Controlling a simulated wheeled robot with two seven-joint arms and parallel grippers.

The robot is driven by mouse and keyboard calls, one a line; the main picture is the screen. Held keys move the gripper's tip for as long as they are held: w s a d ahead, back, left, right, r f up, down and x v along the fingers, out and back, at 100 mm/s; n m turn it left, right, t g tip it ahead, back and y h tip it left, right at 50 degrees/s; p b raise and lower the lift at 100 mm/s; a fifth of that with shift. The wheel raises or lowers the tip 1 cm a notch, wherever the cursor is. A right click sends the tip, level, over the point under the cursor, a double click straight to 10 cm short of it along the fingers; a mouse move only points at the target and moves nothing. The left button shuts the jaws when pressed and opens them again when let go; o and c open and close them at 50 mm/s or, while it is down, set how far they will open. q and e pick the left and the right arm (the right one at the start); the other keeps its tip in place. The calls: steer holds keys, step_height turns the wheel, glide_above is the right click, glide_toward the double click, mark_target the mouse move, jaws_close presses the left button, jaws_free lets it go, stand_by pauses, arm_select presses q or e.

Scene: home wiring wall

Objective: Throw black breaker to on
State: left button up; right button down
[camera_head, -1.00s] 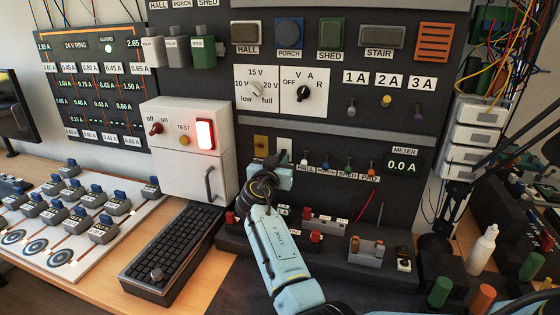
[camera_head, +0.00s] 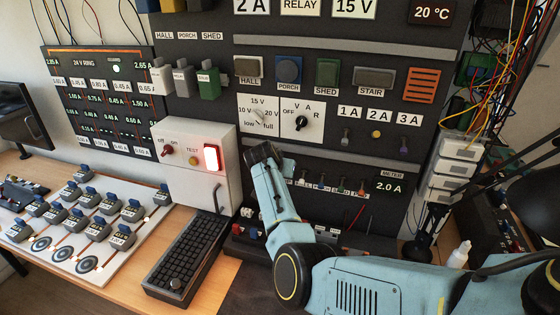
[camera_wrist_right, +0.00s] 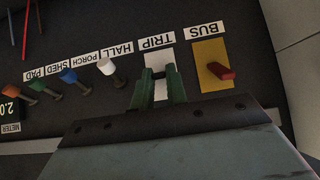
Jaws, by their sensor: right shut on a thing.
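In the right wrist view, my right gripper (camera_wrist_right: 159,74) has its two green fingers close together over the white TRIP plate (camera_wrist_right: 158,54). It is shut on a small dark lever, the black breaker (camera_wrist_right: 157,73), of which only a little shows between the fingertips. Beside it, the yellow BUS plate (camera_wrist_right: 211,61) carries a red lever (camera_wrist_right: 221,72), clear of the fingers. In the head view my right arm covers both plates and the fingers. My left gripper is not in view.
Several coloured toggles, such as the white HALL toggle (camera_wrist_right: 107,66), stand near the fingers. The meter (camera_head: 390,187) reads 2.0 A. A white box (camera_head: 190,172) with a lit red switch (camera_head: 212,158) stands left of my arm. A keyboard (camera_head: 182,262) lies below.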

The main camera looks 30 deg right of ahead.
steer(key=shift+w+d+r+g+y+p, duration=0.2)
steer(key=shift+r+g+y+p, duration=0.35)
steer(key=shift+y, duration=0.25)
steer(key=shift+d+g+y, duration=0.1)
steer(key=shift+g+y, duration=0.2)
steer(key=shift+g, duration=0.05)
steer(key=c, duration=1.4)
jaws_free()
steer(key=shift+r, duration=0.1)
